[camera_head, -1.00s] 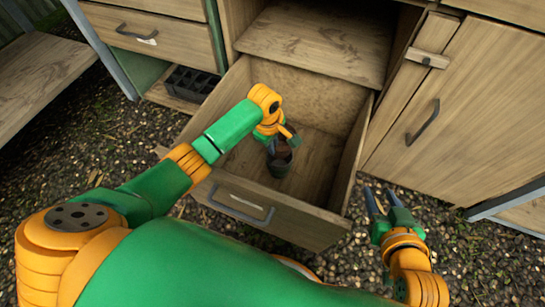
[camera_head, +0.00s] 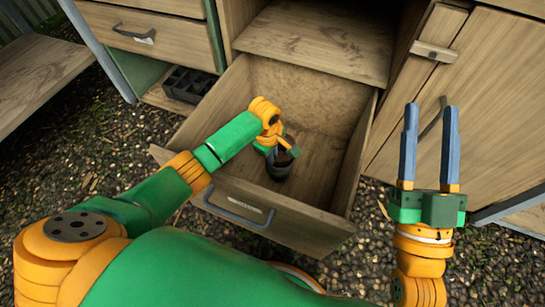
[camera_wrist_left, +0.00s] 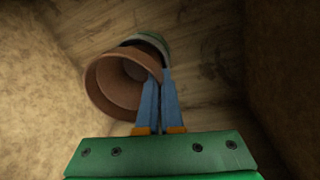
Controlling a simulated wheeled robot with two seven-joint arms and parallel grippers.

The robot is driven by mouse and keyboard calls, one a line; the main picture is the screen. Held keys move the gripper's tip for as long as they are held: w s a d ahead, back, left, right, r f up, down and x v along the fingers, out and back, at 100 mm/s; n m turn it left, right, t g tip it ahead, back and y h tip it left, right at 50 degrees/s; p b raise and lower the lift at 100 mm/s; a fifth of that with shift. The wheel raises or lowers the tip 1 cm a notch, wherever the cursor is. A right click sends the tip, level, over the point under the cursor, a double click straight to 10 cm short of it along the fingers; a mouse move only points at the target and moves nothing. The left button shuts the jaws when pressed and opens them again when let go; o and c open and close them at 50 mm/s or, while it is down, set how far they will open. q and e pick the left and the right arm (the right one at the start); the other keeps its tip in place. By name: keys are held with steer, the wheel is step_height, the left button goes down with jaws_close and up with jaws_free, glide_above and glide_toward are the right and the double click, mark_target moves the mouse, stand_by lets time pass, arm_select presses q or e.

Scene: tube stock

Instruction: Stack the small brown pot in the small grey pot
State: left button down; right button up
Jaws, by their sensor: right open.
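The small brown pot (camera_wrist_left: 112,88) shows large in the left wrist view, its open mouth towards the camera. My left gripper (camera_wrist_left: 159,78) is shut on its right wall. The small grey pot (camera_wrist_left: 153,42) shows partly behind the brown pot, which hides most of it. In the head view the grey pot (camera_head: 279,170) stands on the drawer floor, with my left gripper (camera_head: 287,153) just over it. How deep the brown pot sits in it, I cannot tell. My right gripper (camera_head: 430,145) is open and empty, its fingers spread, right of the drawer.
The open wooden drawer (camera_head: 245,203) has walls around both pots, with bare floor right of them. A closed cabinet door (camera_head: 480,110) is at the right. A black cell tray (camera_head: 190,85) lies on a low shelf at the left. Gravel covers the ground.

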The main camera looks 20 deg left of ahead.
arm_select(q)
steer(key=shift+f, duration=0.1)
arm_select(e)
steer(key=shift+s+r+t+y, duration=0.3)
steer(key=shift+s+r, duration=0.05)
steer(key=shift+r, duration=0.15)
arm_select(q)
steer(key=shift+f, duration=0.15)
arm_select(e)
steer(key=shift+s+r, duration=0.1)
arm_select(q)
steer(key=shift+f, duration=0.5)
steer(key=c, duration=1.1)
jaws_free()
arm_select(e)
steer(key=shift+s+r+t, duration=0.4)
steer(key=shift+s+r, duration=0.05)
steer(key=shift+r, duration=0.05)
